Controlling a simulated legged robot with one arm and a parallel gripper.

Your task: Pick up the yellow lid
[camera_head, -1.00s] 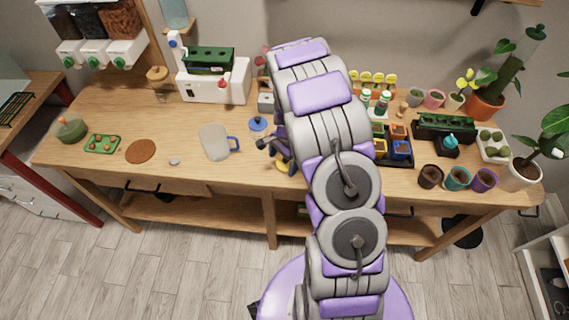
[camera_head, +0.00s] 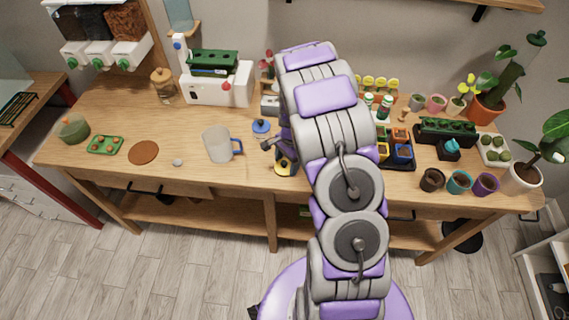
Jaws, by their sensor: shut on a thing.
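The yellow lid (camera_head: 284,172) is near the front edge of the wooden bench, left of my arm in the head view. It is a small yellow disc with a dark middle, partly covered by my gripper. My gripper (camera_head: 283,160) is dark, points down over the lid and is shut on it. The fingertips are small and partly hidden, and I cannot tell whether the lid is clear of the bench top.
A blue lid (camera_head: 261,126) lies just behind my gripper. A clear mug with a blue handle (camera_head: 217,145) stands to the left. A black tray of small pots (camera_head: 398,158) is right of my arm. The bench (camera_head: 110,175) is mostly bare at front left.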

